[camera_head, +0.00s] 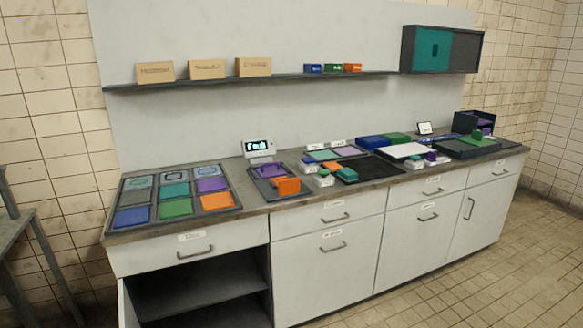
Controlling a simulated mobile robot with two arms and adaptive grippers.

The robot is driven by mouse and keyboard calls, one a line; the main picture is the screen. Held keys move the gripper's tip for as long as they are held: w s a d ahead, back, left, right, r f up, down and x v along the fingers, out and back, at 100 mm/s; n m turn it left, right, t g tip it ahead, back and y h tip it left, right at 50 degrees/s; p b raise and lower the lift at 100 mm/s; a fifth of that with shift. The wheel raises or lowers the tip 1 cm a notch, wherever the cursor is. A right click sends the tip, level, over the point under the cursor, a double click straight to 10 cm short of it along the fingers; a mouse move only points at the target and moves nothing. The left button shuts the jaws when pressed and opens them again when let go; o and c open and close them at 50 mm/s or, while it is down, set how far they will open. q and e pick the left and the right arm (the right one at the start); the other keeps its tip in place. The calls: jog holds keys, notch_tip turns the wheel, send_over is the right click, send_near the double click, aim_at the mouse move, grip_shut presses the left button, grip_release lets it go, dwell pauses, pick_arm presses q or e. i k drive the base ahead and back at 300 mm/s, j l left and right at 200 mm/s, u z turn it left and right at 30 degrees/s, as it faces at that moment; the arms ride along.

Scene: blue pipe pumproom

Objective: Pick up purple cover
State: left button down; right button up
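Several purple pieces show on the long counter, and I cannot tell which is the purple cover. A flat purple square (212,184) lies in the right column of the dark grid tray (238,195) at the left end. A pale purple square (347,151) lies farther right. A small purple piece (431,157) sits near the white plate (402,150). Neither of my grippers is in view.
A shelf (290,78) above holds labelled boxes and small coloured blocks. A dark cabinet (440,50) hangs at upper right. Below the left counter, an open compartment (200,285) shows a shelf. Tiled floor (470,290) in front is clear.

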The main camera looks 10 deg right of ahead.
aim_at(268, 172)
jog(key=i+l, duration=0.3)
jog(key=i+l+u, duration=0.15)
jog(key=l, duration=0.3)
jog(key=i+l, duration=0.4)
